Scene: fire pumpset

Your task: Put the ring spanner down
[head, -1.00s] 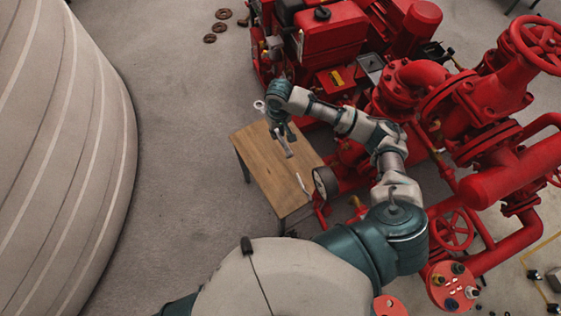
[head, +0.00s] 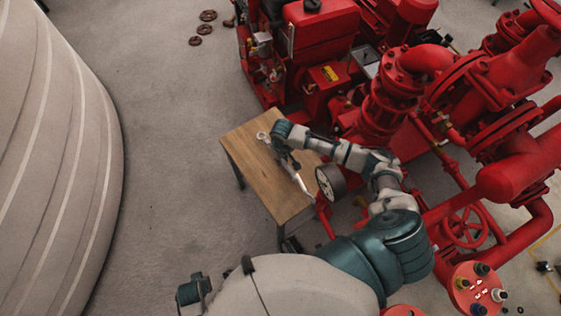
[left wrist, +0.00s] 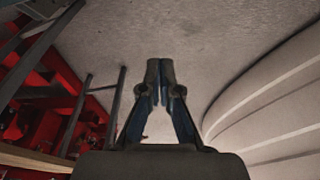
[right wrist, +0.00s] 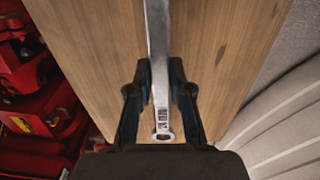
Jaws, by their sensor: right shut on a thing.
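The ring spanner (right wrist: 158,60) is a long silver bar in the right wrist view, with a small ring end near my palm. My right gripper (right wrist: 160,75) is shut on its shaft, one finger on each side. In the head view the spanner's ring end (head: 262,136) shows left of my right gripper (head: 287,158), over the wooden table (head: 252,170). The spanner lies low over the tabletop; I cannot tell whether it touches. My left gripper (left wrist: 160,75) is shut and empty over the floor in the left wrist view.
The red pumpset (head: 400,90) with its pipes stands close along the table's right side. A round gauge (head: 331,182) is beside the table's right edge. A large pale ribbed tank (head: 60,170) stands at left. Grey floor (head: 165,130) is clear between tank and table.

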